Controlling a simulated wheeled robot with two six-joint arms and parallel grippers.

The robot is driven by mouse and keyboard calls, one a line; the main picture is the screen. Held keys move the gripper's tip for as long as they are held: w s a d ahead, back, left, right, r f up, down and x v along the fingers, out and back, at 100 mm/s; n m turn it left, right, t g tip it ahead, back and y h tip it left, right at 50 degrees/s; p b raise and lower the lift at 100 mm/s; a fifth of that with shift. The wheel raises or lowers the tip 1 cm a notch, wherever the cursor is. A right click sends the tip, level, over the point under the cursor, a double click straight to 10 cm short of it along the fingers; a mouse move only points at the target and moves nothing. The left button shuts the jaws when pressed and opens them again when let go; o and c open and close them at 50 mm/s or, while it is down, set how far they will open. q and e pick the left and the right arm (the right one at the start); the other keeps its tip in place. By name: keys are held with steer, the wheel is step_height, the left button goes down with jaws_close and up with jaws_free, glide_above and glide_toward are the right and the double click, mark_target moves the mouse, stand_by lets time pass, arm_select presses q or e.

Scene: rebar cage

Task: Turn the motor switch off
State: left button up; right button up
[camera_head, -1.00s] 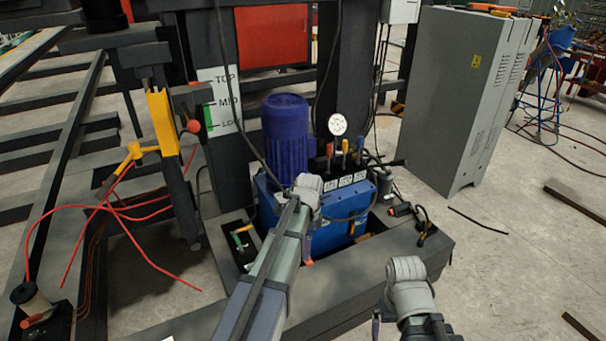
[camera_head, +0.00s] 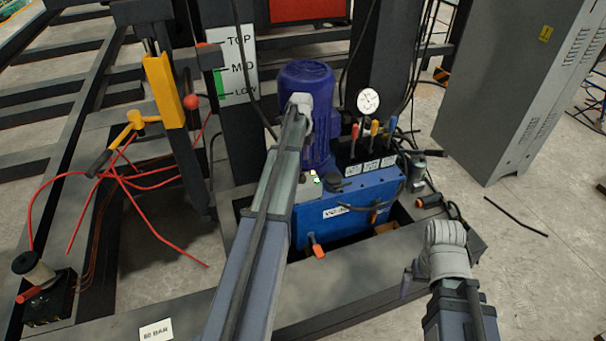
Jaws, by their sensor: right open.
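The blue motor (camera_head: 306,75) stands upright on the blue hydraulic tank (camera_head: 345,205). A bank of levers with red, yellow and blue handles (camera_head: 373,131) and a round gauge (camera_head: 368,101) are beside it. I cannot surely make out the motor switch; a small white and green part (camera_head: 315,178) sits on the tank top below the motor. My left arm (camera_head: 262,220) crosses in front of the motor and tank, and its gripper does not show. My right gripper (camera_head: 408,281) is low at the right, open and apart from the tank; its fingers are mostly hidden by my wrist.
A grey cabinet (camera_head: 510,95) stands at the right. The dark base frame (camera_head: 350,290) surrounds the tank. A yellow post (camera_head: 163,92), red hoses (camera_head: 155,183) and a black box (camera_head: 48,305) are at the left. The floor at lower right is mostly clear.

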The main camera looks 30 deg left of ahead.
mark_target(301, 175)
arm_select(q)
step_height(301, 175, down, 7)
steer(key=b, duration=0.7)
steer(key=shift+f, duration=0.2)
steer(key=shift+c, duration=0.2)
jaws_close()
